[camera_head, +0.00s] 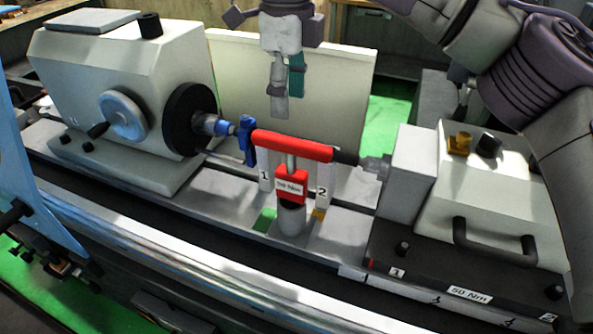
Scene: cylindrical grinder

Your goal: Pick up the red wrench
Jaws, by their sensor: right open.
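The red wrench (292,146) is T-shaped, with a red crossbar on top, a short metal shaft and a red block with a white "Nm" label below. It stands upright on a grey round post (292,220) in the middle of the machine. My right gripper (288,104) points down above the crossbar, with a visible gap between them. Its fingers, one grey and one teal, are apart and hold nothing. My left gripper is not in view.
A blue clamp (246,140) is close to the crossbar's left end. The headstock (120,75) stands left, the tailstock (410,175) right. White plates marked 1 (264,172) and 2 (322,190) stand behind the post. A pale panel (345,85) rises behind.

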